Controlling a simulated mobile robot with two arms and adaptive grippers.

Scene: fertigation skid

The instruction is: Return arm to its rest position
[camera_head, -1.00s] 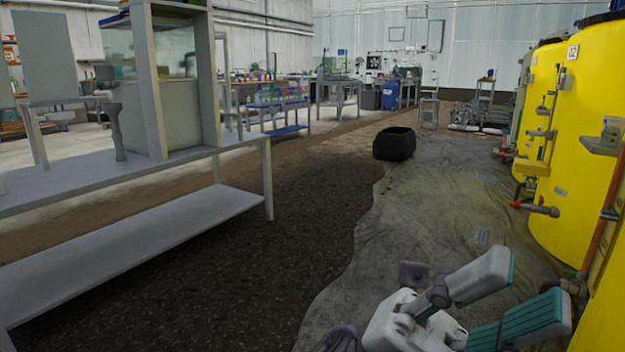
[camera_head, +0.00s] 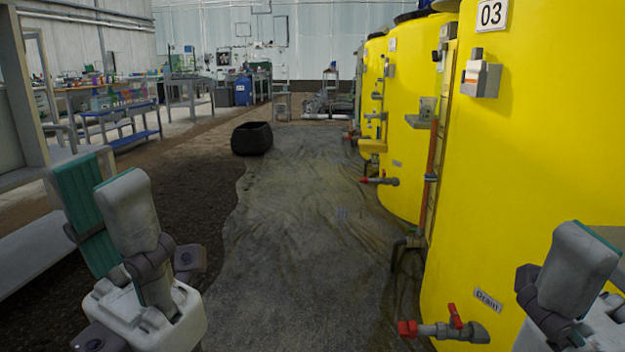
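My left gripper (camera_head: 98,205) is at the lower left. Its two grey fingers with teal pads point up and stand apart, with nothing seen between them. It is in front of the pale bench at the left edge and the dark floor. My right gripper (camera_head: 578,270) is at the lower right edge, in front of the nearest yellow tank (camera_head: 520,170). One grey finger of it shows, with a teal edge on its right side; the rest is cut off by the frame, so its opening is hidden.
Yellow tanks line the right side, with a red-handled drain valve (camera_head: 445,330) low on the nearest, marked 03. A black tub (camera_head: 252,138) stands on the floor ahead. A grey sheet (camera_head: 310,230) covers the clear middle aisle. Benches stand at left.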

